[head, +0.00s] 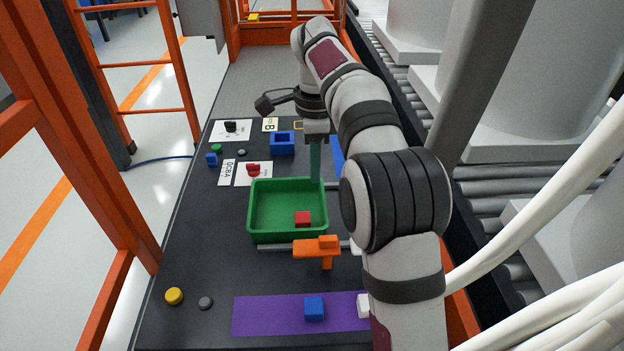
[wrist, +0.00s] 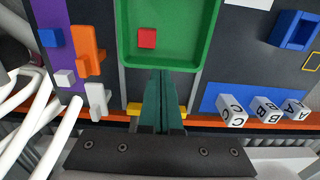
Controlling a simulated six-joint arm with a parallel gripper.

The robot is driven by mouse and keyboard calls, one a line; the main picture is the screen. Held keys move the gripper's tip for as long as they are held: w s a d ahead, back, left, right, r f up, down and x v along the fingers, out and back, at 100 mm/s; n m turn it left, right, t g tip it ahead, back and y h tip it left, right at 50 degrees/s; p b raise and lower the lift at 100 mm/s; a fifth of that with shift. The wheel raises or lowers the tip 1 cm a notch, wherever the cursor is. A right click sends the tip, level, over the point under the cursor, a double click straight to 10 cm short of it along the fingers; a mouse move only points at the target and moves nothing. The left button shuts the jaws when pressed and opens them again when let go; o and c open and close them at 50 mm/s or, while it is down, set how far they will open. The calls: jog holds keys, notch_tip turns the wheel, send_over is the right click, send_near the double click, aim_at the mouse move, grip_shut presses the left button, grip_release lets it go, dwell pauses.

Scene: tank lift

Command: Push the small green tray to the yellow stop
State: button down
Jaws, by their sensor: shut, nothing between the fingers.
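The small green tray (head: 262,238) sits on the dark table between two thin grey rails, with a red cube (head: 303,219) inside. The tray (wrist: 128,35) fills the upper middle of the wrist view. My gripper (head: 316,181) points down at the tray's far right corner in the head view. In the wrist view its dark green fingers (wrist: 161,74) are together and empty, their tips at the tray's near wall. I cannot tell whether they touch it. The yellow stop (wrist: 136,108) lies across the track beyond that wall, partly behind the fingers. My arm hides it in the head view.
An orange block (head: 318,247) stands beside the near rail. A purple strip (head: 265,315) holds a blue cube (head: 314,309) and a white one. Lettered blocks (wrist: 233,110) sit on a blue mat beside the track. A blue open box (head: 282,143) stands behind the tray.

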aim_at(315, 216)
notch_tip(315, 216, down, 9)
jog(key=shift+f, duration=0.2)
dwell(0.3)
jog(key=d, duration=1.2)
jog(key=shift+d, duration=0.25)
